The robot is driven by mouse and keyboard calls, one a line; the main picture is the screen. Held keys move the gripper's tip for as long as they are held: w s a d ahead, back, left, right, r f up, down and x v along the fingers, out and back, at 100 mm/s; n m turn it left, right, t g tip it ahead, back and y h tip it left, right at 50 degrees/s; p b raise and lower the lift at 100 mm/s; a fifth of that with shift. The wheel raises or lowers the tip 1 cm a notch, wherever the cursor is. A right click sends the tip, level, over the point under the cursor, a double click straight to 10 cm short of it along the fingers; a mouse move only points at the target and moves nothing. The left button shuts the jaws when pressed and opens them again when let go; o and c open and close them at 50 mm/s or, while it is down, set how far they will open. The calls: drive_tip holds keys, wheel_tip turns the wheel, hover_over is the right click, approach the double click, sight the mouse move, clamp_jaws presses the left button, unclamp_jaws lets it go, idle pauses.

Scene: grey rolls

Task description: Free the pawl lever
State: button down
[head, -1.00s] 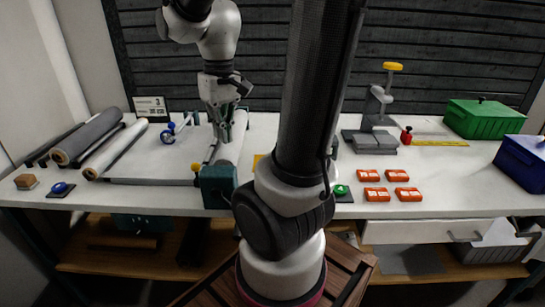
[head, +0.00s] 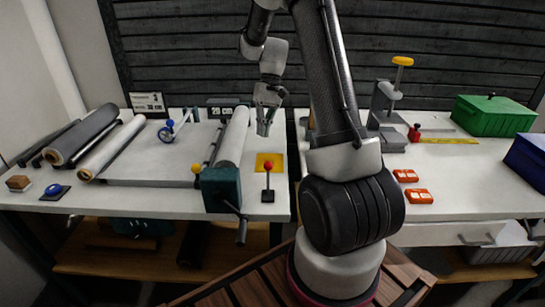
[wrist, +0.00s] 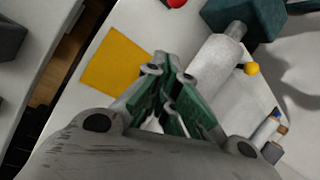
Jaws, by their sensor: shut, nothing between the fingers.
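A teal box (head: 221,187) with a dark crank (head: 240,228) holds the near end of a white roll (head: 233,137). A small lever with a yellow knob (head: 197,168) stands at the box's left; I take it for the pawl lever. In the wrist view, the box (wrist: 243,16) is top right and the yellow knob (wrist: 252,69) is beside the roll (wrist: 215,65). My gripper (head: 264,129) is above the table, right of the roll and apart from the knob. In the wrist view, its green fingers (wrist: 172,72) are shut and empty.
A red-knobbed lever (head: 268,167) stands in front of a yellow square (head: 277,160), right of the box. Grey and white rolls (head: 84,134) lie at left. A press (head: 384,110), orange packs (head: 418,196) and a green box (head: 495,115) are at right.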

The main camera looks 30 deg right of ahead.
sight(268, 178)
drive_tip(key=shift+d, duration=0.15)
drive_tip(key=x, duration=0.9)
drive_tip(key=shift+s+f, duration=0.1)
drive_tip(key=shift+f, duration=0.1)
drive_tip(key=shift+s+a+f, duration=0.1)
drive_tip(key=shift+s+a, duration=0.15)
drive_tip(key=shift+s, duration=0.05)
drive_tip(key=shift+s+r, duration=0.5)
drive_tip(key=shift+s, duration=0.2)
drive_tip(key=shift+s+r, duration=0.5)
drive_tip(key=shift+s, duration=0.2)
drive_tip(key=shift+w+r, duration=0.1)
